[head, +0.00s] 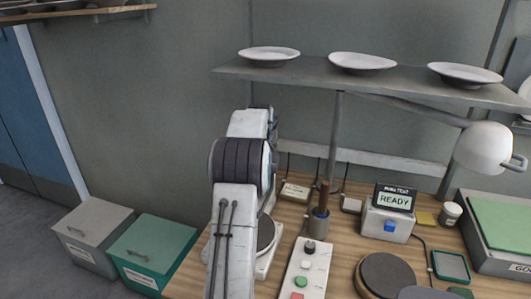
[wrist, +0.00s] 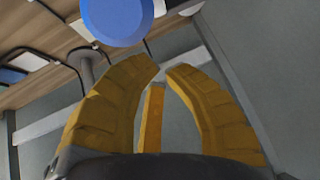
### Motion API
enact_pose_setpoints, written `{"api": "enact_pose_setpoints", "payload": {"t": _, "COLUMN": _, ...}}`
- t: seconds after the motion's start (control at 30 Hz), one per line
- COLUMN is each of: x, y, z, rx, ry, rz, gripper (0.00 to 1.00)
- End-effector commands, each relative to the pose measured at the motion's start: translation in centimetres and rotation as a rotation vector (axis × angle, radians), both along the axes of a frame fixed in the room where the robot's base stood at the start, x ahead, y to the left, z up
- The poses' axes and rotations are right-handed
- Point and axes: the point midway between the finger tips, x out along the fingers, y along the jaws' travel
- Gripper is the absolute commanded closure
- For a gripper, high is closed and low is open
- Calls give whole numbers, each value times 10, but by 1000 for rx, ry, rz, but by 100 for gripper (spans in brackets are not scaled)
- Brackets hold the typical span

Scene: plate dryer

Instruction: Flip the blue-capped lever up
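In the wrist view, a round blue cap (wrist: 117,18) shows close to the camera at the top edge, beyond the fingertips. Its lever's stem and tilt cannot be made out. My gripper (wrist: 165,70) has yellow fingers with a narrow gap between their tips and nothing between them. The cap is apart from the fingers in the picture, up and to the left of the tips. In the head view, my arm stands over the workbench (head: 340,225), and neither the gripper nor a blue-capped lever can be made out.
A white box with a blue button (head: 390,226) and a READY display (head: 395,199) stands at right. A button panel (head: 309,262) and a brown-handled tool (head: 320,205) stand beside my arm. A shelf (head: 400,83) with plates and a lamp (head: 484,147) overhang the bench.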

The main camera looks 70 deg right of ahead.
Motion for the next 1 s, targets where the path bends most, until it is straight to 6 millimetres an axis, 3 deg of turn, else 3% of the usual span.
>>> {"api": "enact_pose_setpoints", "payload": {"t": 0.5, "x": -1, "y": 1, "z": -1, "rx": 4, "ry": 1, "rz": -1, "gripper": 46}}
{"api": "enact_pose_setpoints", "payload": {"t": 0.8, "x": -1, "y": 2, "z": 1, "rx": 4, "ry": 1, "rz": -1, "gripper": 45}}
{"api": "enact_pose_setpoints", "payload": {"t": 1.0, "x": -4, "y": 12, "z": 16, "rx": 0, "ry": 0, "rz": -1, "gripper": 45}}
